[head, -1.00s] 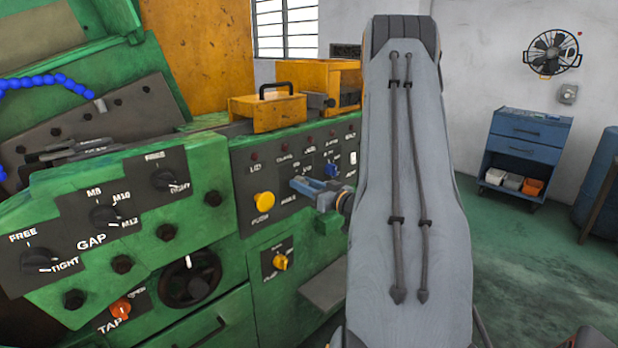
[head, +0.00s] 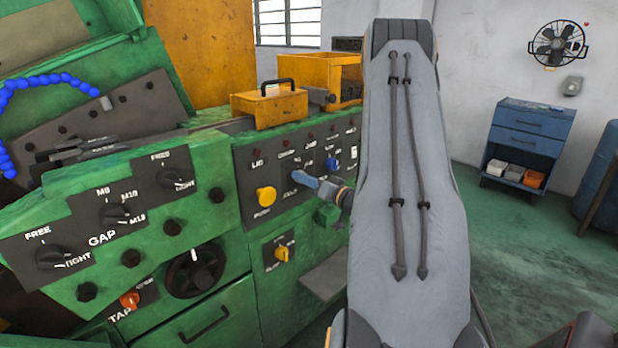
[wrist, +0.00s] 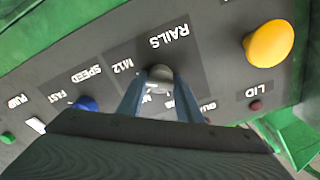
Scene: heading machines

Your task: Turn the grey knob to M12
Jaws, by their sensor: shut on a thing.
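The grey knob (wrist: 160,73) sits on the RAILS plate of the dark control panel in the wrist view. An M12 mark shows just left of it, and other marks are partly covered by my fingers. My gripper (wrist: 158,88) is shut on the knob, one blue finger on each side. In the head view my gripper (head: 304,182) reaches the panel from the right and hides the knob. I cannot tell which mark the knob points to.
A yellow push button (wrist: 269,43) is close beside the RAILS plate. A blue knob (wrist: 86,103) is on the SPEED plate. The black GAP knob (head: 114,213) also has M-marks. A yellow box (head: 269,106) stands above the panel.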

